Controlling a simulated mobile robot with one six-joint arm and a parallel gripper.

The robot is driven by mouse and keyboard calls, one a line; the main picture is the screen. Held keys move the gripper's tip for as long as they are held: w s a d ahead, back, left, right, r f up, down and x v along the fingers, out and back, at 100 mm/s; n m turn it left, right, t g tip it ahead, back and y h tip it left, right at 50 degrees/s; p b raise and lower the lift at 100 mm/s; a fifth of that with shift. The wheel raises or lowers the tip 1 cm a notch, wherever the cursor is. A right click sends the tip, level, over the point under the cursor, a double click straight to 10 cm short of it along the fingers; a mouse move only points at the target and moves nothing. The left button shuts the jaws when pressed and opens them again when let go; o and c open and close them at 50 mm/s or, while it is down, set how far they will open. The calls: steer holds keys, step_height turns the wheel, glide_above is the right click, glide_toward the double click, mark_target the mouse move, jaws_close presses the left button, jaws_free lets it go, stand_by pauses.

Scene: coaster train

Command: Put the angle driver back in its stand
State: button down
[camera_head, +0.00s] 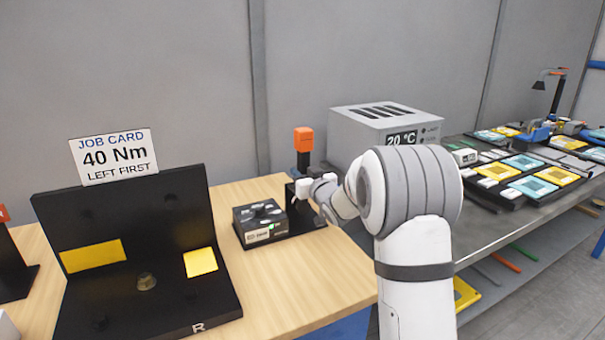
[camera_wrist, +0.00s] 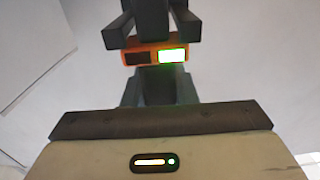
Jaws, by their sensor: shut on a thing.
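The angle driver (camera_head: 303,140) is upright in the head view, with an orange top and a dark body. My gripper (camera_head: 318,190) is at its lower part. In the wrist view my gripper (camera_wrist: 152,28) is shut on the driver's dark body, a finger on each side. An orange band with a green-edged lit display (camera_wrist: 172,56) shows just at the fingers. A black stand (camera_head: 308,217) is on the wooden table below the driver. The driver's lower end is hidden, so I cannot tell whether it sits in the stand or is above it.
A black box with a small display (camera_head: 258,222) stands left of the stand. A black fixture (camera_head: 180,290) with the job card (camera_head: 113,156) is at the left. A grey oven-like unit (camera_head: 385,125) is behind my arm. The wooden table's front middle (camera_head: 290,285) is clear.

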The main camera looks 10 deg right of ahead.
steer(key=shift+f+b, duration=0.3)
steer(key=shift+b, duration=0.15)
stand_by(0.3)
steer(key=c, duration=1.4)
jaws_free()
steer(key=shift+s, duration=0.1)
steer(key=o, duration=0.3)
steer(key=shift+f, duration=0.3)
steer(key=s+d+r+m+g+h+p, duration=0.1)
steer(key=s+d+m+g+h+p, duration=0.15)
steer(key=s, duration=0.65)
steer(key=s+d+r+m+g+h+p, duration=0.1)
steer(key=s+d+g+h, duration=0.2)
steer(key=s, duration=0.7)
steer(key=s+g+p, duration=0.1)
steer(key=s+g, duration=0.2)
steer(key=s, duration=0.6)
steer(key=s+a+f+g+p, duration=0.1)
steer(key=s+g, duration=0.2)
steer(key=s, duration=0.6)
steer(key=s+a+f+g+p, duration=0.1)
steer(key=s+g, duration=0.2)
steer(key=s, duration=0.7)
steer(key=shift+s+a+f+p, duration=0.1)
steer(key=shift+f+p, duration=0.1)
steer(key=shift+p, duration=0.2)
